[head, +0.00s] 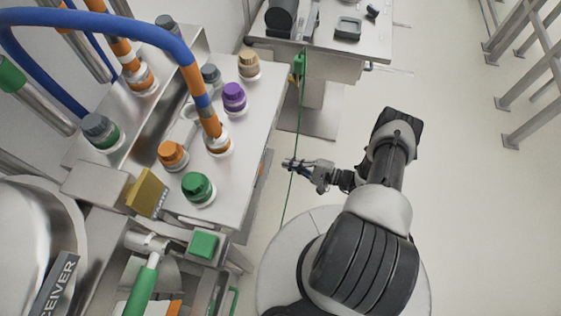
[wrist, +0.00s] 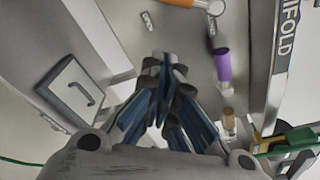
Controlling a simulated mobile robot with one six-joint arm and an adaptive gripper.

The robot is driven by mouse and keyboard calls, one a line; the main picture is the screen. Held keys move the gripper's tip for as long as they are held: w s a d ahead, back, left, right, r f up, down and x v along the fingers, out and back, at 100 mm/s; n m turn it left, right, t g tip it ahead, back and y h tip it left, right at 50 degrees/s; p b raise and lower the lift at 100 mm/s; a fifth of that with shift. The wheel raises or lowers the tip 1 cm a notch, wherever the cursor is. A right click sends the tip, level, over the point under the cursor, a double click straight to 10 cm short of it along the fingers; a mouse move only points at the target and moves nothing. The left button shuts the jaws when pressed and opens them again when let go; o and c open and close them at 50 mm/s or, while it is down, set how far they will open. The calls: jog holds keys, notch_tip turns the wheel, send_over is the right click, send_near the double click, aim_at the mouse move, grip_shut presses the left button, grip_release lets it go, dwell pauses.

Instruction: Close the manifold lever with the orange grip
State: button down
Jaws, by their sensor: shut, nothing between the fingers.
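In the wrist view, an orange grip (wrist: 201,4) with a pale round end shows at the top edge, partly cut off. Below it on the same pale panel are a purple grip (wrist: 222,63) and a tan grip (wrist: 229,117). A plate reading "MANIFOLD" (wrist: 288,32) runs down the right side. My gripper (wrist: 160,62) is shut and empty, with its blue-sided fingers below and left of the orange grip, apart from it in the picture. In the head view my gripper (head: 288,163) is beside the bench's right side. The lever cannot be made out clearly there.
The bench (head: 240,130) carries several coloured caps and an orange-banded pipe (head: 205,115). A thin green line (head: 297,130) passes close to my gripper in the head view. A second table (head: 345,50) stands at the back. The floor (head: 470,200) at right is clear.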

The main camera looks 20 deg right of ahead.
jog(key=b+x, duration=0.2)
jog(key=x, duration=0.7)
jog(key=shift+s+a+r+p, duration=0.2)
jog(key=shift+s+r, duration=0.15)
jog(key=shift+s, duration=0.25)
jog(key=shift+s+a+r+p, duration=0.15)
jog(key=shift+s+r, duration=0.2)
jog(key=shift+s, duration=0.25)
jog(key=shift+s+a+r+p, duration=0.2)
jog(key=shift+s+r, duration=0.15)
jog(key=shift+s, duration=0.2)
jog(key=shift+s+a+m, duration=0.2)
jog(key=shift+s+m, duration=0.15)
jog(key=shift+m, duration=0.35)
jog(key=s+a+r+m, duration=0.1)
jog(key=m, duration=0.1)
jog(key=s+r+m+g, duration=0.1)
jog(key=m, duration=0.2)
jog(key=s+a+r+m+g, duration=0.1)
jog(key=m, duration=0.1)
jog(key=shift+s+a, duration=0.35)
